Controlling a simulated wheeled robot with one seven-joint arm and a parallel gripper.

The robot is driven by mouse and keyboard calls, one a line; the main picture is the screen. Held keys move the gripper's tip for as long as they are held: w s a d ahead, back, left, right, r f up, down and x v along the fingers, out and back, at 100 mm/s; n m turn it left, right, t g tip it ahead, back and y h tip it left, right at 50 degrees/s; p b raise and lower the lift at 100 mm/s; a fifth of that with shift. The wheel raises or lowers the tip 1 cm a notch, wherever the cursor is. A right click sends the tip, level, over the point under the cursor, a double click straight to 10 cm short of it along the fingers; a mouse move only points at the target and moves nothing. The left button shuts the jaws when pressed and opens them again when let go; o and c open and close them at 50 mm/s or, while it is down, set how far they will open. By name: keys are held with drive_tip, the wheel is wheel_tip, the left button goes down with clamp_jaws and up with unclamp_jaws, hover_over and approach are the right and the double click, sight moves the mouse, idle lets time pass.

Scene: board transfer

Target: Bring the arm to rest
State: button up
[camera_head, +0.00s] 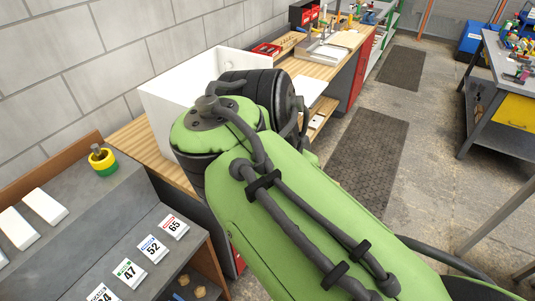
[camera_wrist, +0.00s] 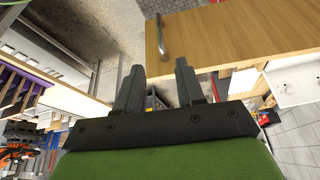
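My green arm (camera_head: 290,210) reaches from the lower right to the middle of the head view, bent at a dark joint. My gripper is hidden in that view. In the wrist view my gripper (camera_wrist: 159,66) has its two dark fingers well apart, with nothing held between them. I see no contact between the fingers and anything.
A white box (camera_head: 165,100) stands on the wooden bench behind my arm. At left, a grey rack (camera_head: 110,215) bears number cards, white blocks (camera_head: 45,206) and a yellow-green roll (camera_head: 103,161). A workbench (camera_head: 490,85) stands at right. Floor with dark mats (camera_head: 365,150) lies between.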

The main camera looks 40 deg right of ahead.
idle(0.3)
drive_tip(key=a+f+n+t+y, duration=0.4)
drive_tip(key=a+f+n, duration=0.3)
drive_tip(key=n, duration=0.9)
drive_tip(key=a, duration=0.2)
drive_tip(key=shift+s+a+t+y, duration=0.3)
drive_tip(key=shift+s+a+t, duration=0.05)
drive_tip(key=shift+t, duration=0.05)
drive_tip(key=shift+s+r, duration=0.1)
